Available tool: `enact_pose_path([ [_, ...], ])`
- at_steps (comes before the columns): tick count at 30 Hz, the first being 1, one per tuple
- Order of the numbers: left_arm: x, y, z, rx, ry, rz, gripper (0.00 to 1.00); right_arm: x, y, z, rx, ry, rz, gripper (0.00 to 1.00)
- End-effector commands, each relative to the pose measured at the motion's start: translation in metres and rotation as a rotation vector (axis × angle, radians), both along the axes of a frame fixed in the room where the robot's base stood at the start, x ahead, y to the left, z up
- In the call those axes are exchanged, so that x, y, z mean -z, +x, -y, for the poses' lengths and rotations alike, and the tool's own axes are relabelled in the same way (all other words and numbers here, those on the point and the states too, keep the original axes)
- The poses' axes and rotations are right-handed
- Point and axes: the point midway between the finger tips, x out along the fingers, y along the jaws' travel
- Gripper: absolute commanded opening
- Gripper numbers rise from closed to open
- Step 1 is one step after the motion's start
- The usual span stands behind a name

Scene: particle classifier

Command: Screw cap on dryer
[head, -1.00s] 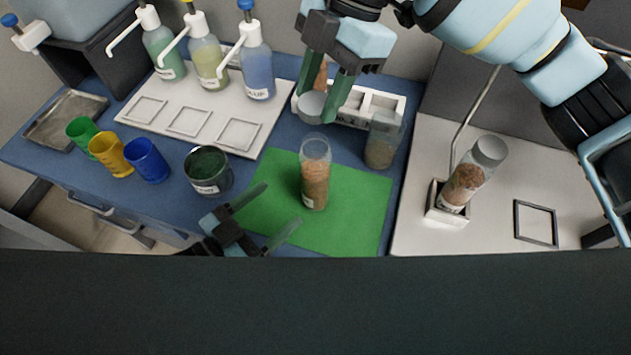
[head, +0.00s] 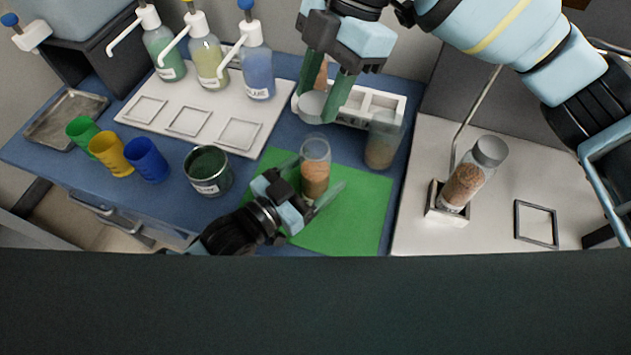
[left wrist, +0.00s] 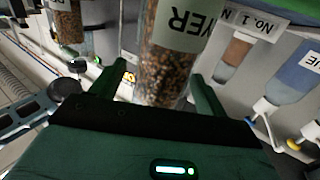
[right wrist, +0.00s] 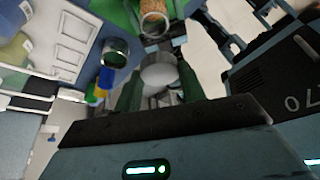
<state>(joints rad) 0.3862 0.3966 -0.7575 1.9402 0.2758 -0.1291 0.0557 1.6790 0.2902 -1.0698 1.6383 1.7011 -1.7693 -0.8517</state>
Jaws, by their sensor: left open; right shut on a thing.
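The dryer (head: 315,172) is a clear, open-topped cylinder part filled with orange-brown grains, upright on the green mat (head: 355,215). Its label, partly cut off, shows in the left wrist view (left wrist: 165,60). My left gripper (head: 314,182) is open, with one finger on each side of the dryer's body; contact cannot be told. My right gripper (head: 322,104) is shut on a round grey cap (head: 311,106), held above and behind the dryer, apart from it. The cap also shows between the fingers in the right wrist view (right wrist: 160,73).
Another grain-filled cylinder (head: 381,145) stands right of the dryer, before a white rack (head: 390,103). A dark green container (head: 208,171) and coloured cups (head: 147,160) stand left. A capped bottle (head: 465,183) leans in a holder on the white right-hand surface.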

Motion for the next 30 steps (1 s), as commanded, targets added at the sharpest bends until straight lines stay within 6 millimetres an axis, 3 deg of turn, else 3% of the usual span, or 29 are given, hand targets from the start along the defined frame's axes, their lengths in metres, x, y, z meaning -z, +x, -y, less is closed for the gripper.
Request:
enact_pose_path([
  [3,0.0,0.0,0.0,0.0,0.0,0.0,0.74,0.0,0.0,0.0,0.0,0.0,0.0,0.2],
  [18,0.0,0.0,0.0,0.0,0.0,0.0,0.09,0.0,0.0,0.0,0.0,0.0,0.0,0.2],
  [22,0.0,0.0,0.0,0.0,0.0,0.0,0.08,0.006,0.0,0.0,0.001,0.0,-0.002,0.2],
  [30,0.0,0.0,0.0,0.0,0.0,0.0,0.08,0.041,0.0,0.0,0.0,0.003,-0.005,0.2],
])
